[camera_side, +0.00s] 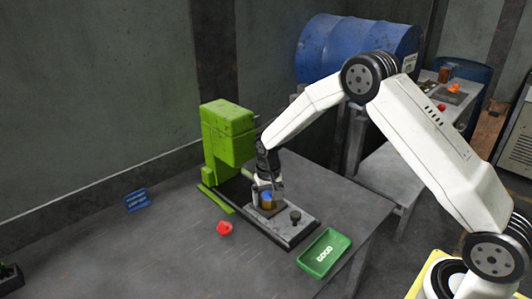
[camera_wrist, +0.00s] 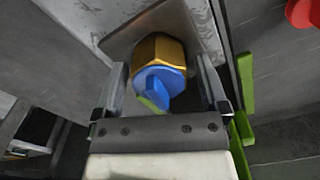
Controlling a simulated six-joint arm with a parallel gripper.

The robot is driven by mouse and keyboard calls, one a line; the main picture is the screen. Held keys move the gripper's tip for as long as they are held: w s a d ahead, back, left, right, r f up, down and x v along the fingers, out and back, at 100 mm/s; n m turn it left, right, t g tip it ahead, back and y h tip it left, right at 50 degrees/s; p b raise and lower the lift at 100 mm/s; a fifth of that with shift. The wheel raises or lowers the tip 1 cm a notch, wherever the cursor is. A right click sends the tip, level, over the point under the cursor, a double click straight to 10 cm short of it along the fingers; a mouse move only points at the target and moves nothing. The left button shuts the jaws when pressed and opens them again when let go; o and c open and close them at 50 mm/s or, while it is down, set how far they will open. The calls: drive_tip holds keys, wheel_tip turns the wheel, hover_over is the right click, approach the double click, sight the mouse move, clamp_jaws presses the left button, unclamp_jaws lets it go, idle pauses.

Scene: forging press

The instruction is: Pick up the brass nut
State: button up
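The brass nut (camera_wrist: 158,50) is a hexagonal, gold-coloured piece with a blue part (camera_wrist: 158,84) on its near end in the wrist view. In the side view the nut (camera_side: 267,205) stands on a grey block of the press base, partly hidden by my gripper (camera_side: 268,189). In the wrist view my gripper (camera_wrist: 162,72) is open, with one finger to the left and one to the right of the nut. Gaps show between the nut and both fingers.
The green press (camera_side: 228,135) stands just behind and left. A dark knob (camera_side: 295,216) rises from the base (camera_side: 286,235) on the right. A red piece (camera_side: 224,228) lies left of the base. A green tray marked GOOD (camera_side: 309,263) lies at the front right.

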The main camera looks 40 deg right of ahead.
clamp_jaws()
drive_tip(key=shift+r, duration=0.2)
drive_tip(key=shift+r, duration=0.5)
drive_tip(key=shift+w+r, duration=0.1)
drive_tip(key=shift+r, duration=0.85)
drive_tip(key=s+r, duration=0.9)
drive_tip(key=s, duration=0.5)
drive_tip(key=shift+a+r, duration=0.3)
drive_tip(key=shift+r, duration=0.1)
